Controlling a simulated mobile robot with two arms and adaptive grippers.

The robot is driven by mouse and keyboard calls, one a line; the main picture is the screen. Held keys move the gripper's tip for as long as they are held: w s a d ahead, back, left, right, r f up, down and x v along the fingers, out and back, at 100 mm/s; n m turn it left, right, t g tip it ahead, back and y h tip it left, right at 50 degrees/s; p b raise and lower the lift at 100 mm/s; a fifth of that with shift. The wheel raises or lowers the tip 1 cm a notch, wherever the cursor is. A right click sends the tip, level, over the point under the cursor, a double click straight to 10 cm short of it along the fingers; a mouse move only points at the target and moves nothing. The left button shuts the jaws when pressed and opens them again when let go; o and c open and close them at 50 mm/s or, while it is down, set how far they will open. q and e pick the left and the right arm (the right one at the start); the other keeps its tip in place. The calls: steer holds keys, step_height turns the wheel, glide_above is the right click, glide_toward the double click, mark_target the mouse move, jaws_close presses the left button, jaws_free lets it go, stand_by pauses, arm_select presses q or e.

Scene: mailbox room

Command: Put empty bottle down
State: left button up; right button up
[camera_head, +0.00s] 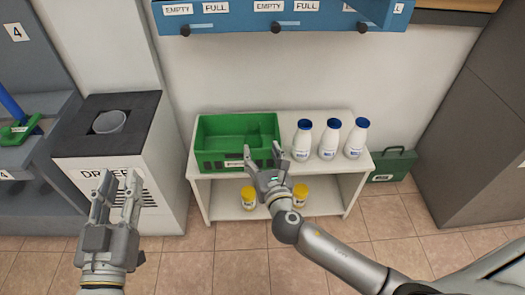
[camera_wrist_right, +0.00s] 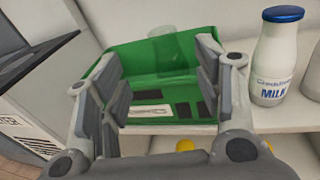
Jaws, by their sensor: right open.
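A green crate (camera_head: 215,160) stands on the left of the white shelf. A clear, see-through bottle shape (camera_wrist_right: 172,48) shows in the crate in the right wrist view, near its far side; its outline is faint. In the head view it is hard to make out against the green. My right gripper (camera_head: 263,153) is open and empty at the crate's front right corner; its spread fingers (camera_wrist_right: 155,70) frame the crate in the right wrist view.
Three white milk bottles (camera_head: 329,139) with blue caps stand right of the crate. Yellow-lidded jars (camera_head: 249,197) sit on the lower shelf. A blue rack (camera_head: 235,18) hangs above.

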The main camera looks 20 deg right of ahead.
steer(key=s+a+r+m+y, duration=0.4)
steer(key=s+a+r+m, duration=0.15)
steer(key=m, duration=1.05)
steer(key=s+d+r+m+t+y, duration=0.1)
steer(key=s+r+m+t+y, duration=0.1)
steer(key=s+r+m, duration=0.4)
step_height(320, 180, up, 4)
steer(key=m, duration=0.9)
steer(key=shift+d+m, duration=0.25)
steer(key=shift+m, duration=0.05)
